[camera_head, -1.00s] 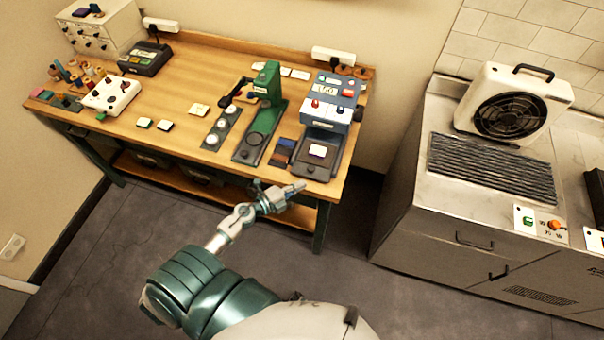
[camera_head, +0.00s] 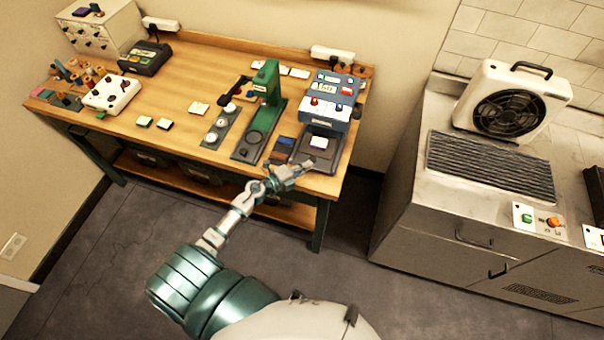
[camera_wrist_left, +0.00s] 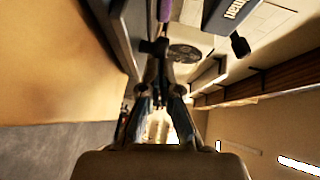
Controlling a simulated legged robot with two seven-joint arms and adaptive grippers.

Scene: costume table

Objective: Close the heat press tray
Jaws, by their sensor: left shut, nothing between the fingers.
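The heat press (camera_head: 328,103) is a blue and white box at the right end of the wooden table. Its dark tray (camera_head: 330,156) sticks out in front, with a small white patch (camera_head: 319,142) on it. My left gripper (camera_head: 304,168) is shut and empty, with its tips at the front edge of the tray. Whether they touch it is unclear. In the left wrist view the gripper (camera_wrist_left: 158,85) points toward a dark edge, probably the tray (camera_wrist_left: 122,38). My right gripper is not in view.
A green hand press (camera_head: 262,110) and a strip of round pieces (camera_head: 219,124) stand left of the tray. Dark swatches (camera_head: 281,149) lie beside it. A grey cabinet with a fan (camera_head: 508,112) stands to the right, across a floor gap.

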